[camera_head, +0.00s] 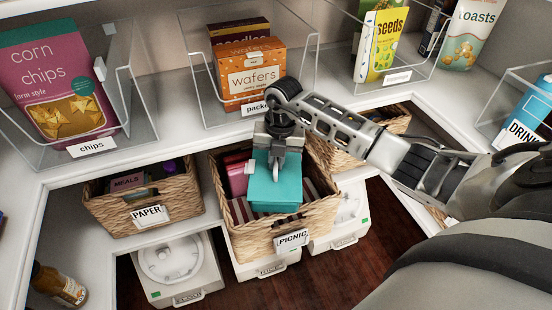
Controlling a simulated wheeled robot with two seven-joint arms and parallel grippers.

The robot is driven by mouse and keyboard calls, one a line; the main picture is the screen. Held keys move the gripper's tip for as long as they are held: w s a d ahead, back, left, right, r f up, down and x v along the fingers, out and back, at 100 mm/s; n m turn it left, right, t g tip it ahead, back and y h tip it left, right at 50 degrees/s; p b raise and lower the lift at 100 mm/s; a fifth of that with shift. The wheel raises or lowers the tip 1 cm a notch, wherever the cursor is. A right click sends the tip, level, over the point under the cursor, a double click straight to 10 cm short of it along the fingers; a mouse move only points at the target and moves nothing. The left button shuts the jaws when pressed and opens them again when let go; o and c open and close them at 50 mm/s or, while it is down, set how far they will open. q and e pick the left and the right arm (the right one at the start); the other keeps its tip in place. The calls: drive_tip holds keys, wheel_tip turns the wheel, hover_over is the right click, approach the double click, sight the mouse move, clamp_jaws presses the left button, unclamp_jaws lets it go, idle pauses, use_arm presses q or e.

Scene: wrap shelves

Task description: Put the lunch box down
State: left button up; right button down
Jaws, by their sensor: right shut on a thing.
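A teal lunch box (272,192) is at the opening of the wicker basket labelled PICNIC (264,243). My right gripper (277,174) comes down from above and is shut on the lunch box's upper part. The lunch box covers the middle of the basket, and its underside is hidden, so I cannot tell whether it touches what lies beneath. A pink item (237,178) stands in the basket to its left, with striped cloth on either side. My left gripper is not in view.
The PAPER basket (184,207) stands to the left, and another wicker basket (392,124) is partly behind my right arm. Clear bins with chips (60,85), wafers (250,75) and seeds (381,42) line the shelf above. A bottle (58,286) stands at lower left.

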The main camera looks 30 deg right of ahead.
drive_tip(key=c, duration=1.5)
unclamp_jaws()
